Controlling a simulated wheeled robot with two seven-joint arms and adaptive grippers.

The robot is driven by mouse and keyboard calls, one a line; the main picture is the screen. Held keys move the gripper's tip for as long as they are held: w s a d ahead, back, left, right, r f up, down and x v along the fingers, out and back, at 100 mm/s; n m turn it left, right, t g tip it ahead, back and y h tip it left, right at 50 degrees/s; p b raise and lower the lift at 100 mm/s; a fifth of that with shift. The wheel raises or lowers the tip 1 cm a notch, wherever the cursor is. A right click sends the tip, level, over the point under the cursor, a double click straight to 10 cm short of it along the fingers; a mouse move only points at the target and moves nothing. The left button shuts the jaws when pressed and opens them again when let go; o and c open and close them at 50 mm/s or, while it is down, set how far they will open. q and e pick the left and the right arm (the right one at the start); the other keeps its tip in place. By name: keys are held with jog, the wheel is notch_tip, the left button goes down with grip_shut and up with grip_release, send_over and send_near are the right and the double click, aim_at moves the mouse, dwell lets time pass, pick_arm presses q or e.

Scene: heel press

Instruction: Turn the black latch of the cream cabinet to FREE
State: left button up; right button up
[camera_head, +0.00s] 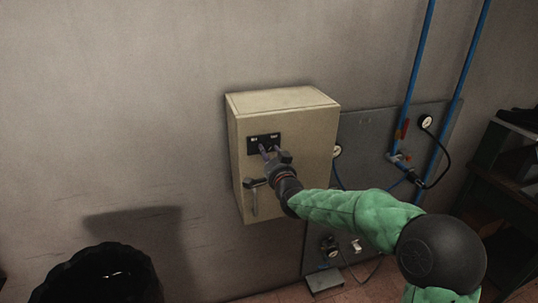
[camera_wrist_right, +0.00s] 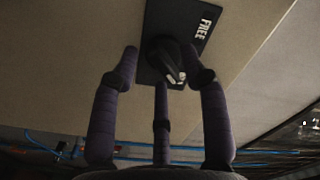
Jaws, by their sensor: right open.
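The cream cabinet (camera_head: 290,125) hangs on the wall in the middle of the head view. Its black latch (camera_wrist_right: 164,57) sits on a dark plate (camera_head: 254,139) high on the front face, with a FREE label (camera_wrist_right: 203,28) at one side in the right wrist view. The latch has a pale mark on its end, turned away from that label. My right gripper (camera_head: 268,150) is in front of the plate; in the wrist view its open fingers (camera_wrist_right: 165,78) spread around the latch. I cannot tell whether they touch it. My left gripper is not in view.
A lever handle (camera_head: 254,184) is lower on the cabinet front. Right of the cabinet stand a grey panel (camera_head: 364,131), blue pipes (camera_head: 420,55) and a gauge (camera_head: 426,121). A dark shelf (camera_head: 505,165) is far right. A black round object (camera_head: 100,277) is lower left. The wall left is clear.

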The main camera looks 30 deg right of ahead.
grip_shut()
